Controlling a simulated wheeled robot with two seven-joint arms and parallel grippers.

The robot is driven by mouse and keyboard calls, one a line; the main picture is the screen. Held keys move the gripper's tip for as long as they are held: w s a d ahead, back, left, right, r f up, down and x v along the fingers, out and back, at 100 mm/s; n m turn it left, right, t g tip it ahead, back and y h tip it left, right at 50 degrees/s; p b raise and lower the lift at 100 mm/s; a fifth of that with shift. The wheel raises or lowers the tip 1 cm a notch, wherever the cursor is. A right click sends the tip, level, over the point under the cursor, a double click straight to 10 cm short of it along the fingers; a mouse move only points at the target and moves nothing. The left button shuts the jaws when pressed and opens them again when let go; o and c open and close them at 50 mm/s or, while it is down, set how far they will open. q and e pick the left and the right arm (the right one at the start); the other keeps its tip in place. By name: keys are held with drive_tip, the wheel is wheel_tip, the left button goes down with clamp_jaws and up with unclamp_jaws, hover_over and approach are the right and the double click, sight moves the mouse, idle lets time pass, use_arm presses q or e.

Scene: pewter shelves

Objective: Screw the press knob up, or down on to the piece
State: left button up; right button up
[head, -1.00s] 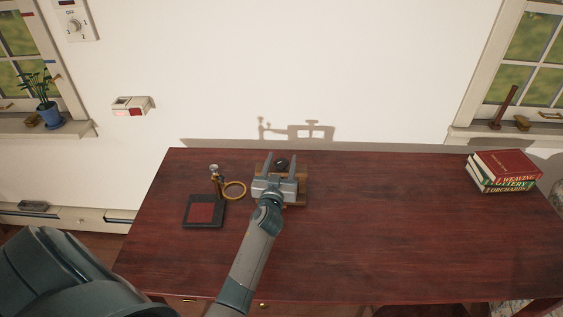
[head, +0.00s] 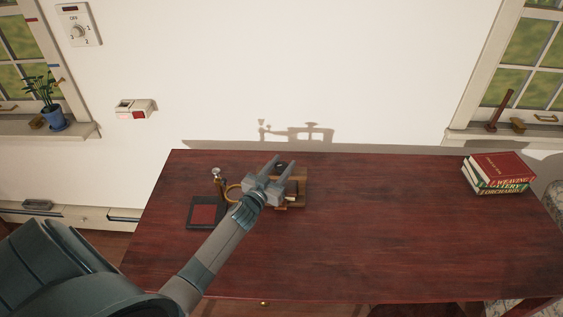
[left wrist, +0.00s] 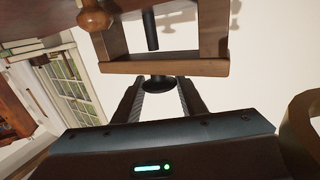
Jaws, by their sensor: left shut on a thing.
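The small wooden press (head: 301,185) stands near the back of the table, partly hidden by my left gripper (head: 280,163). In the left wrist view its wooden frame (left wrist: 165,68) and black screw (left wrist: 150,30) show. The dark press knob (left wrist: 157,84) sits at the screw's end, between the fingers of my left gripper (left wrist: 160,98). The gripper is shut on the knob, its fingers tilted to the right in the head view. A rounded brown wooden thing (left wrist: 95,16) shows by the frame; I cannot tell what it is. My right gripper is out of view.
Left of the press are a yellow ring (head: 233,193), a small brass-coloured upright with a pale top (head: 217,176) and a dark tray with a red pad (head: 190,213). Books (head: 498,170) lie at the far right. The table's middle and right are clear.

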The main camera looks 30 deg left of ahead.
use_arm(q)
drive_tip(key=shift+m+h, duration=0.5)
drive_tip(key=shift+h, duration=0.3)
drive_tip(key=o, duration=1.1)
drive_tip(key=shift+c, duration=0.2)
drive_tip(key=shift+s+f, duration=0.1)
drive_tip(key=shift+s, duration=0.35)
drive_tip(key=s+b, duration=0.4)
drive_tip(key=s, duration=1.2)
drive_tip(key=shift+s, duration=0.25)
